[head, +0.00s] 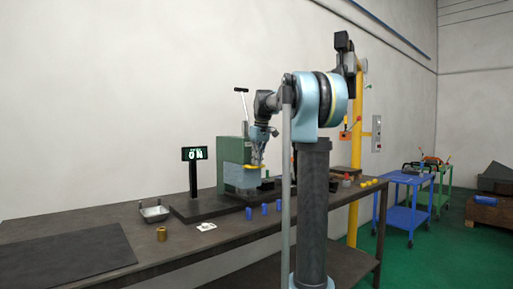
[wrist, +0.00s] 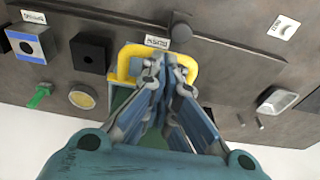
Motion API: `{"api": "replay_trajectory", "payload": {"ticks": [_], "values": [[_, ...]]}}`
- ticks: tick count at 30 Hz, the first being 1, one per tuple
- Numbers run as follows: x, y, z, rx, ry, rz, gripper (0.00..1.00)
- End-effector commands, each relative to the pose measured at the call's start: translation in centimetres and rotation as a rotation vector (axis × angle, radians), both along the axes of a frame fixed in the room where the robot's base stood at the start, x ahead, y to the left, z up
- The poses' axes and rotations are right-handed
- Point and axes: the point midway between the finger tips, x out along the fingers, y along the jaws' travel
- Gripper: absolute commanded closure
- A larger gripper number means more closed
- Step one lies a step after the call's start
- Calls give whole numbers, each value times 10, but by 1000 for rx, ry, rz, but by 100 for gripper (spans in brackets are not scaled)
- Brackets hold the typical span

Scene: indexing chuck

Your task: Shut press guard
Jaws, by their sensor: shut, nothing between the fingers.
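The green press (head: 233,150) stands on a dark base on the workbench. A yellow-edged guard (head: 243,187) with a blue-grey panel is at its front. In the wrist view the guard shows as a yellow frame (wrist: 186,58) beyond my fingers. My gripper (head: 257,162) points down at the press, close to the guard. In the wrist view my gripper (wrist: 156,66) is shut and empty, with its fingertips over the yellow frame. I cannot tell whether they touch it. My fingers hide part of the frame and the space inside it.
A metal tray (head: 154,213), a brass cylinder (head: 161,234) and several blue cylinders (head: 249,213) stand on the workbench (head: 100,218). A lit sign (head: 194,154) stands left of the press. A black block (wrist: 91,52) is close beside the guard.

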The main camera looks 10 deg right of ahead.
Motion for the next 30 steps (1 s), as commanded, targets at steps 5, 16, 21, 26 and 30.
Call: {"api": "replay_trajectory", "payload": {"ticks": [5, 16, 21, 26, 30], "values": [[0, 0, -29, 0, 0, 0, 100], [-1, 0, -42, -1, 3, 0, 100], [-1, 0, -42, 0, 4, 0, 100], [-2, -1, -33, -1, 3, 0, 100], [-4, -1, -11, 0, 0, 1, 100]]}}
